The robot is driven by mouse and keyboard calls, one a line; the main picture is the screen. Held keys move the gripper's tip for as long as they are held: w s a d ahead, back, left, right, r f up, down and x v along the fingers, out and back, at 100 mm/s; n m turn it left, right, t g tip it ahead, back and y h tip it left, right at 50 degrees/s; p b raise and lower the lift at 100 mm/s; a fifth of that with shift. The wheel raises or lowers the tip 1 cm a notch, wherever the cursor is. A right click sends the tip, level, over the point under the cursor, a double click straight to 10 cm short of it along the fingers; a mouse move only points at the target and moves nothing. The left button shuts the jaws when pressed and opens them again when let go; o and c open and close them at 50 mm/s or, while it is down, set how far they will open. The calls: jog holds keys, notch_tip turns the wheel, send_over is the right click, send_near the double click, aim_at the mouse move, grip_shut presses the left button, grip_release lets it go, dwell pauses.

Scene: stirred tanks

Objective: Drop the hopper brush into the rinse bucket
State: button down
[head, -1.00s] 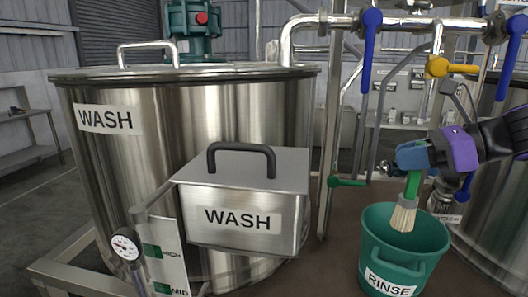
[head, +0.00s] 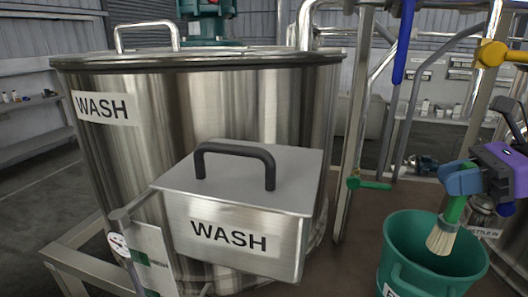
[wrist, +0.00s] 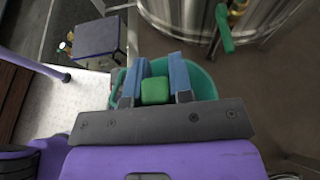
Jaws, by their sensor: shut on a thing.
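The hopper brush (head: 442,238) has a green handle and pale bristles. My gripper (head: 461,179) is shut on its handle, and the brush hangs bristles down, slightly tilted. The green rinse bucket (head: 405,272) stands at the lower right of the head view, its label partly cut off. The bristles appear over the bucket's mouth; I cannot tell how deep they reach. In the wrist view the green handle end (wrist: 155,91) sits between the two blue fingers, with the bucket rim (wrist: 209,86) behind. The bristles are hidden there.
A large steel wash tank (head: 200,115) stands at left, with a lidded wash hopper (head: 240,205) and black handle in front. A pipe with a green valve handle (head: 368,183) rises left of the bucket. Brown surface lies between hopper and bucket.

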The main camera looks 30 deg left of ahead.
jog(key=shift+f, duration=1.7)
jog(key=c, duration=0.9)
grip_release()
jog(key=shift+c, duration=0.2)
jog(key=v, duration=0.7)
jog(key=shift+d, duration=0.25)
jog(key=shift+r, duration=0.1)
